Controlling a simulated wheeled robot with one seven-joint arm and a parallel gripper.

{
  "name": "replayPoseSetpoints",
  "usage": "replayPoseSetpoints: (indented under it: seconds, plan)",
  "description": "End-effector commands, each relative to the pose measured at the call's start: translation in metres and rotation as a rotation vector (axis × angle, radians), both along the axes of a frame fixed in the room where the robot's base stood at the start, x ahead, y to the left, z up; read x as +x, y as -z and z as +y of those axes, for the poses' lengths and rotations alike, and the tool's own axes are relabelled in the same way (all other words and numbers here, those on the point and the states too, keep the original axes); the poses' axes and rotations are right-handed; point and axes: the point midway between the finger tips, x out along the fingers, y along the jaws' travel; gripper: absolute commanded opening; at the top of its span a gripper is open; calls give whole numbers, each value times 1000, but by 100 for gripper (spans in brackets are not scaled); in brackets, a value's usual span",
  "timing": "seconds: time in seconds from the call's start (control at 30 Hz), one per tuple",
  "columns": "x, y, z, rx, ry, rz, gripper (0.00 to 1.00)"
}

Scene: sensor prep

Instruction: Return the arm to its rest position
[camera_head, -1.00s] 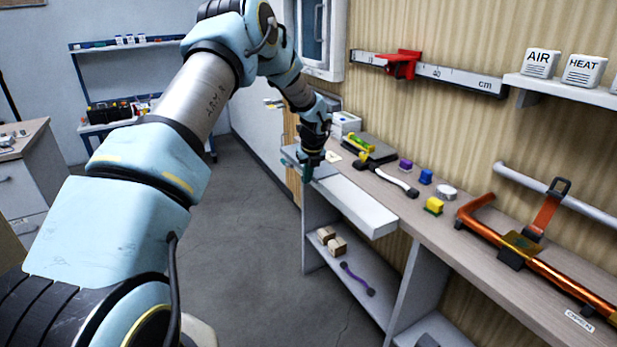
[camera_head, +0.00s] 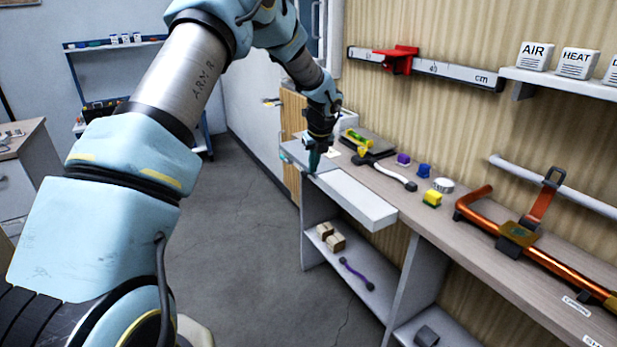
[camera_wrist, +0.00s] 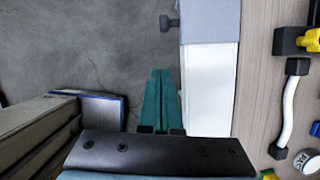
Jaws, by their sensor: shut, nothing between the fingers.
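My arm stretches from the lower left of the head view up over the floor and then down to the bench. My gripper (camera_head: 313,162) points downward beside the front edge of the bench, by the far end of the white drawer-like ledge (camera_head: 355,203). In the wrist view its green fingers (camera_wrist: 161,100) are together with nothing between them. They are over the floor, just left of the white ledge (camera_wrist: 208,90).
The bench (camera_head: 470,238) holds a white-handled tool (camera_head: 390,172), a purple block (camera_head: 403,159), a blue block (camera_head: 424,171), a yellow block (camera_head: 432,198) and an orange pipe (camera_head: 560,262). A shelf below holds brown blocks (camera_head: 334,241). The floor (camera_head: 250,240) is clear.

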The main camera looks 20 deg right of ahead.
Motion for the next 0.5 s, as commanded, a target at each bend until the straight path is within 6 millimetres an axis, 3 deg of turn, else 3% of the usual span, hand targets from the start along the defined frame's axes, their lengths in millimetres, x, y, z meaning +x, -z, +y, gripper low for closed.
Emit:
replayPoseSetpoints:
  seconds: [0.23, 0.5]
  plan:
    - [-13, -39, -1, -2, 0, -2, 0]
    - [-17, -51, 1, -2, -7, 1, 0]
